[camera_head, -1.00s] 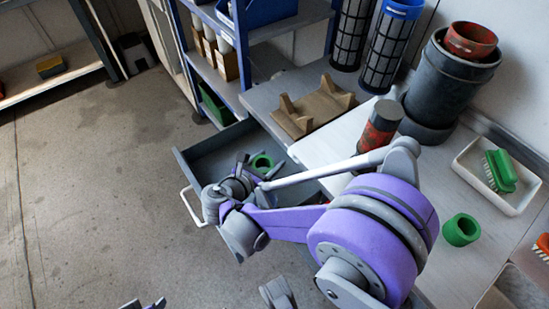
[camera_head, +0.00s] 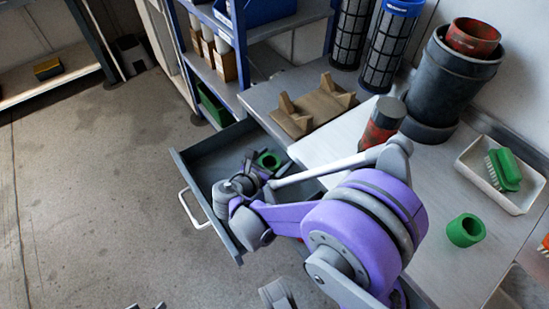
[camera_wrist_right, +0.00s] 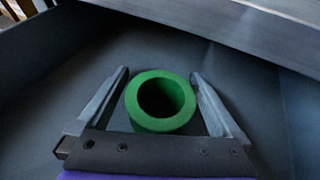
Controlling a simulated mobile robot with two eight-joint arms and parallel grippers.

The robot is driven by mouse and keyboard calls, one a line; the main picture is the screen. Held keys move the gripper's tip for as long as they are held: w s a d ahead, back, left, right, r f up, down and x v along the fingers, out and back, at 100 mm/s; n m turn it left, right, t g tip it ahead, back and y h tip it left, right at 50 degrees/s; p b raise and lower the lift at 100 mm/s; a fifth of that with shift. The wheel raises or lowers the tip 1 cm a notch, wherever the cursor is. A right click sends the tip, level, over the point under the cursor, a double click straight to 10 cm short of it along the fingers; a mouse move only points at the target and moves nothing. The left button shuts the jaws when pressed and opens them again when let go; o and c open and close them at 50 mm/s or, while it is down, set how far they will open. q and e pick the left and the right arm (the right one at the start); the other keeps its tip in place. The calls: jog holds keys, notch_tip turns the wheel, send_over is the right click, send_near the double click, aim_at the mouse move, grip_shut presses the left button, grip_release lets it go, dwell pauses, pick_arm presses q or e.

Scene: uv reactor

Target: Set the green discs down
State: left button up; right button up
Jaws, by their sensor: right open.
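One green disc (camera_head: 260,160), a thick ring with an open middle, lies on the floor of the open grey drawer (camera_head: 184,167). My right gripper (camera_wrist_right: 158,76) is down in the drawer and open, with one finger on each side of this green ring (camera_wrist_right: 150,124). Small gaps show between the ring and the fingers. A second green ring (camera_head: 456,237) stands on the bench at the right, apart from both grippers. Only a small piece of my left gripper (camera_head: 146,306) shows at the bottom edge, and its jaws cannot be made out.
The bench (camera_head: 420,188) holds a red and dark canister (camera_head: 381,125), a brown cradle (camera_head: 312,108), a large dark pot (camera_head: 447,85) and a white tray (camera_head: 478,190) with a green brush (camera_head: 503,170). Blue-framed shelves (camera_head: 215,68) stand behind the drawer. The floor at left is clear.

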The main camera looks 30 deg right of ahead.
jog(key=shift+a+r, duration=0.15)
jog(key=shift+r, duration=0.1)
jog(key=p+v, duration=0.2)
jog(key=v, duration=0.9)
jog(key=shift+s+a+r, duration=0.2)
jog(key=shift+s+a, duration=0.05)
